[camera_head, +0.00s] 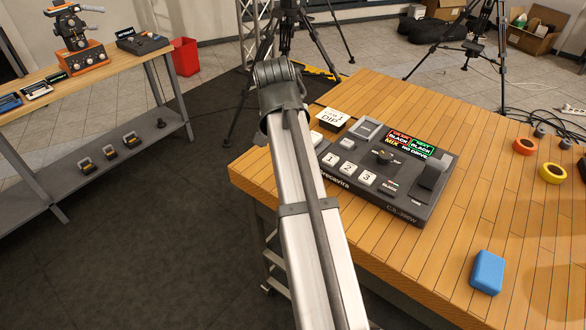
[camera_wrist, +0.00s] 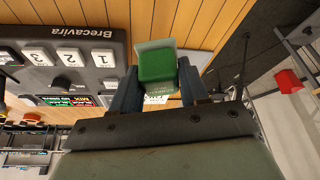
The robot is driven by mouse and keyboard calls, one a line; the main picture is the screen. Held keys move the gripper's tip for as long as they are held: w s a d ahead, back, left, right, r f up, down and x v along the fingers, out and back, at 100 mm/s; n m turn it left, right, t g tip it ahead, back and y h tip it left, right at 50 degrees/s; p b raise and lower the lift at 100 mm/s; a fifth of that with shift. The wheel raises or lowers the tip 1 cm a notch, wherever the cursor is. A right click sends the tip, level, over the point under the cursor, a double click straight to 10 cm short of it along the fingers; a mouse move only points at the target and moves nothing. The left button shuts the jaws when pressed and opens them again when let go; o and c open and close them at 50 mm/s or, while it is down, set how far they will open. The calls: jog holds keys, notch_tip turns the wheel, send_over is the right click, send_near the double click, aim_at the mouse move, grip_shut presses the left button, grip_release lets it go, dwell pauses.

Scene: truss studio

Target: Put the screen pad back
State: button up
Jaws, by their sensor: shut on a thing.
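My gripper (camera_wrist: 158,76) is shut on a green pad (camera_wrist: 157,64) with a pale, translucent-looking edge, which I take to be the screen pad. It sits between the two dark blue fingers, over the wooden table beside the console. The dark grey console (camera_head: 407,207) stands on the table with white buttons 1, 2 and 3, lit red, green and yellow labels (camera_head: 410,143) and a lever. It also shows in the wrist view (camera_wrist: 85,35). In the head view my arm hides the gripper, the pad and the console's left edge.
A white lettered card (camera_head: 331,117) lies behind the console. A blue block (camera_head: 487,272), yellow tape roll (camera_head: 553,173) and orange roll (camera_head: 525,146) are on the table (camera_head: 400,255). A side shelf (camera_head: 80,74) stands left; a red bin (camera_head: 185,57) is behind.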

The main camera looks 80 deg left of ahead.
jog(key=shift+w+a+r+m, duration=0.1)
jog(key=shift+a+r+m, duration=0.15)
jog(key=shift+a, duration=0.25)
jog(key=shift+a+r+m, duration=0.15)
jog(key=shift+a+m, duration=0.1)
jog(key=shift+a, duration=0.2)
jog(key=shift+w+a+m+t, duration=0.1)
jog(key=shift+w+m+t, duration=0.05)
jog(key=shift+m+t, duration=0.2)
jog(key=shift+w+d+m+t+h, duration=0.2)
jog(key=shift+m+t+h, duration=0.1)
jog(key=shift+m, duration=0.65)
jog(key=shift+f, duration=5)
jog(key=shift+f, duration=0.1)
jog(key=o, duration=1)
